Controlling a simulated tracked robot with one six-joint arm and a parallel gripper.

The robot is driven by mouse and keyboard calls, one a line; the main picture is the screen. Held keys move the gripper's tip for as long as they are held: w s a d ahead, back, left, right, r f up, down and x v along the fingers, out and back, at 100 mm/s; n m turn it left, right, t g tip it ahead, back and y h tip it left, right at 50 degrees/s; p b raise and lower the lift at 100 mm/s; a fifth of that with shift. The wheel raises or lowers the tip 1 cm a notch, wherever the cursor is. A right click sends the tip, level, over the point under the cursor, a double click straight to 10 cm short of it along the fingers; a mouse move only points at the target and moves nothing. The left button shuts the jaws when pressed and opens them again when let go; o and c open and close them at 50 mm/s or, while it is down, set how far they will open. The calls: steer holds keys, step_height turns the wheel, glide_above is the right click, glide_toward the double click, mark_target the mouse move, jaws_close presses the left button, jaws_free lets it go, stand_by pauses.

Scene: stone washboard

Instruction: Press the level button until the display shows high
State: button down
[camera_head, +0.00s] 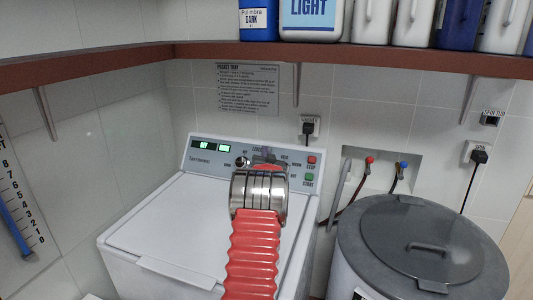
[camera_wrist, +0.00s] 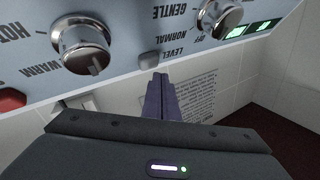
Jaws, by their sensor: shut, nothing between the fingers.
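The washing machine's control panel (camera_head: 252,160) has two small green-lit displays (camera_head: 214,147) at its left; I cannot read their text reliably. In the wrist view the panel appears upside down, with the displays (camera_wrist: 250,29) at the upper right. The grey level button (camera_wrist: 150,60) sits beside the "LEVEL" label, between two round chrome knobs. My gripper (camera_wrist: 160,78) is shut and empty, its dark fingertips close to the button. I cannot tell whether they touch it. In the head view my arm hides the button and most of the gripper.
A red stop button (camera_head: 311,160) and green start button (camera_head: 309,177) are at the panel's right. A grey-lidded drum (camera_head: 400,215) stands to the right. A brown shelf (camera_head: 330,52) with bottles runs above. A printed notice (camera_head: 248,90) hangs on the tiled wall.

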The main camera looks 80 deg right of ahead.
steer(key=shift+a+r, duration=0.1)
steer(key=a+r, duration=0.1)
steer(key=a, duration=0.1)
steer(key=a+r, duration=0.1)
steer(key=shift+w+a+r, duration=0.2)
steer(key=shift+a+r, duration=0.2)
stand_by(1.0)
